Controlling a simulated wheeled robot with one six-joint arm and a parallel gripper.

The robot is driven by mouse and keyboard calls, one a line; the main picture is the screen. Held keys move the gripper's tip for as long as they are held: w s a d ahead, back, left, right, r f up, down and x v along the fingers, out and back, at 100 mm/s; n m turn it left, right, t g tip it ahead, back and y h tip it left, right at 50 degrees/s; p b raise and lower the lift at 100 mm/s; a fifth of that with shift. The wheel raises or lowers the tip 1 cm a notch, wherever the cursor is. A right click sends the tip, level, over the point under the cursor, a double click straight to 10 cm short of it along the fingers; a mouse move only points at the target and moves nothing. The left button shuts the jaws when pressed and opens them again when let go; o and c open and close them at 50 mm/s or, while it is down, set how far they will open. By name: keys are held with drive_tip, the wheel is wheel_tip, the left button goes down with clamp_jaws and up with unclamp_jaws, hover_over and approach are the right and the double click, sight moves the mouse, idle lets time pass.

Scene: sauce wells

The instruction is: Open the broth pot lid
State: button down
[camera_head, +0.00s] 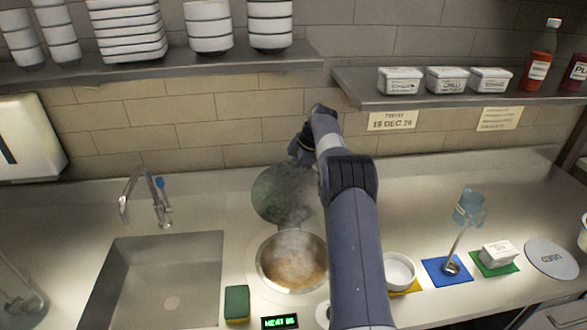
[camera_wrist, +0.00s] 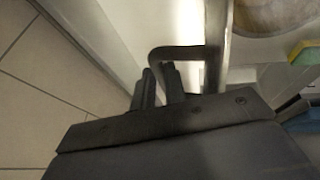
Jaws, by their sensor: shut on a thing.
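The broth pot (camera_head: 292,262) is a round well in the counter with steaming brown broth, uncovered in the head view. Its round dark lid (camera_head: 275,193) stands raised on the hinge side behind the well, partly veiled by steam. In the wrist view the lid shows nearly edge-on (camera_wrist: 216,60), with a dark bracket-shaped handle (camera_wrist: 185,52) sticking out from it. My gripper (camera_wrist: 160,74) is shut on the end of this handle. In the head view my arm reaches over the counter to the right of the well, and my fingertips are hidden there.
A sink (camera_head: 160,280) with a tap (camera_head: 150,195) lies left. A green-yellow sponge (camera_head: 237,303) sits near the well. A white bowl (camera_head: 399,268), a ladle (camera_head: 451,266), a white tub (camera_head: 499,254) and a blue jug (camera_head: 468,207) stand right. Shelves hang above the tiled wall.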

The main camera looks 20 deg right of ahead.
drive_tip(key=shift+f, duration=0.5)
drive_tip(key=c, duration=1.5)
unclamp_jaws()
drive_tip(key=shift+w+a+f, duration=0.1)
drive_tip(key=shift+f, duration=0.05)
drive_tip(key=shift+o, duration=0.2)
drive_tip(key=b+v, duration=0.1)
drive_tip(key=v, duration=0.7)
drive_tip(key=shift+w+r+b, duration=0.15)
drive_tip(key=shift+r+b, duration=0.15)
drive_tip(key=shift+r, duration=0.05)
drive_tip(key=shift+f, duration=0.1)
drive_tip(key=shift+p+x, duration=0.75)
drive_tip(key=shift+x, duration=2.9)
